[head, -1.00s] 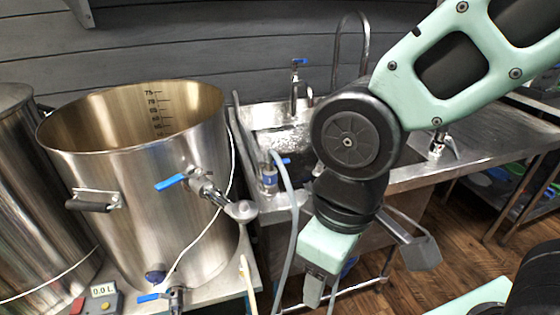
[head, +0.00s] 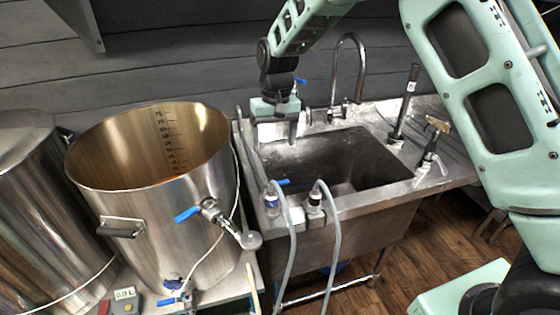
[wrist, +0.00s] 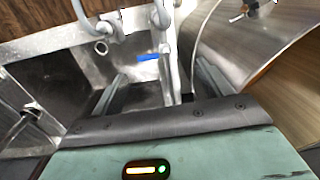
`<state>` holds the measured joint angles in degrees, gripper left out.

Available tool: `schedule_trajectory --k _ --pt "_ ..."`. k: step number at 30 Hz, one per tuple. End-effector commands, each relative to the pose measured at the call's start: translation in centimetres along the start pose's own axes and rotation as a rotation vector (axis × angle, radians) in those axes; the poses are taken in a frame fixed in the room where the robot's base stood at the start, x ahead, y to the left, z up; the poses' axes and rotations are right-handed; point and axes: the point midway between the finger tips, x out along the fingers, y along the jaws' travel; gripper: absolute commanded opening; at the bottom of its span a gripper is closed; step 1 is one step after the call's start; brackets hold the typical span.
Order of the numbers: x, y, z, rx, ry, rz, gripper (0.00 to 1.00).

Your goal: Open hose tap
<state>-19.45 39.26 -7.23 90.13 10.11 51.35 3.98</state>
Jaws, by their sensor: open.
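A hose tap (head: 271,203) with a small blue lever (head: 284,181) stands on the front left rim of the sink, with a grey hose (head: 292,240) hanging from it. The lever points right, over the basin. In the wrist view the blue lever (wrist: 148,57) shows beyond and between the fingers. My gripper (head: 277,140) is open and empty above the back left of the sink, pointing down and apart from this tap. Another blue-handled tap (head: 300,81) at the back wall is mostly hidden behind my gripper.
A second hose fitting (head: 314,203) stands to the right of the hose tap. The steel kettle (head: 150,225) with its blue-handled valve (head: 187,214) is close on the left. The sink basin (head: 365,160) is open, with a tall curved faucet (head: 362,60) behind it.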

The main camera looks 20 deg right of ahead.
Motion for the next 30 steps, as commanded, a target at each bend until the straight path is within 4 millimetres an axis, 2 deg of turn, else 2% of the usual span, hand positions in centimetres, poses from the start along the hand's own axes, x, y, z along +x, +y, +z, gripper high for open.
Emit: schedule_trajectory --k 1,4,7,11,17,30 --pt "-0.6 1.0 -1.6 0.021 0.003 0.018 0.78" --pt "-0.4 2.5 -3.4 0.048 0.008 0.043 0.78" --pt "-0.1 3.2 -4.3 0.059 0.012 0.055 0.78" --pt "0.8 3.4 -4.4 0.062 0.011 0.059 0.78" --pt "4.1 3.5 -4.4 0.062 0.008 0.058 0.78" --pt "13.0 4.0 -4.5 0.061 0.009 0.057 0.78"
